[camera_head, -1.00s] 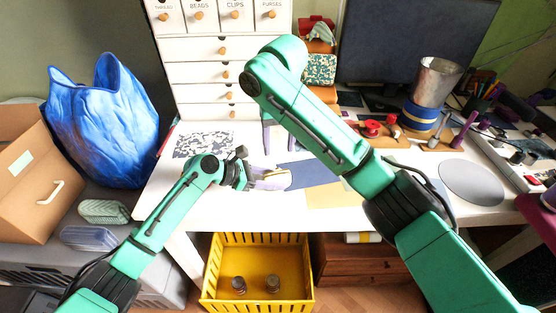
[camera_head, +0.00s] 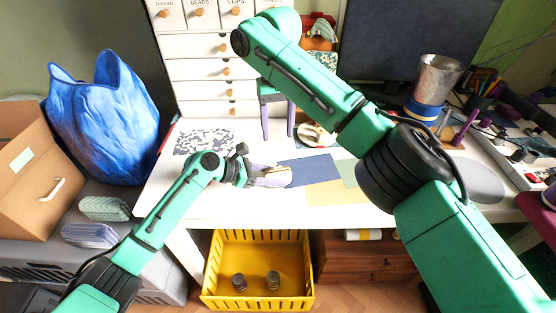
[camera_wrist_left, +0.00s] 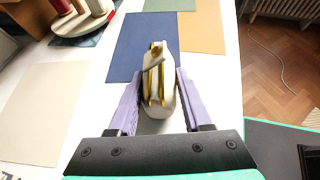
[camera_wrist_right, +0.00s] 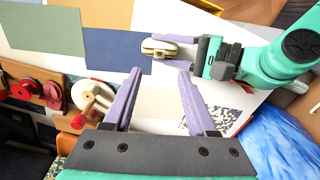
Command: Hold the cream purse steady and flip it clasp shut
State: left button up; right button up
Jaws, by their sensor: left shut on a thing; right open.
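The cream purse (camera_wrist_left: 158,88) with a gold clasp frame sits on the white table by the blue mat. My left gripper (camera_head: 272,174) is shut on it, a purple finger on each side in the left wrist view. Two gold rims show there with a narrow gap between them; I cannot tell whether the clasp is fully shut. The purse also shows in the right wrist view (camera_wrist_right: 158,48), beyond the fingertips of my right gripper (camera_wrist_right: 160,73). That gripper is open and empty, fingers pointing down behind the purse in the head view (camera_head: 278,130).
The blue mat (camera_head: 312,170) and a tan mat (camera_head: 335,194) lie flat beside the purse. A white drawer unit (camera_head: 205,70) stands behind. A wooden stand with red spools (camera_wrist_right: 35,88) is near my right gripper. A yellow crate (camera_head: 210,290) is below the table edge.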

aim_at(278, 166)
notch_tip(278, 166, down, 12)
jog(key=shift+r, duration=0.25)
grip_shut()
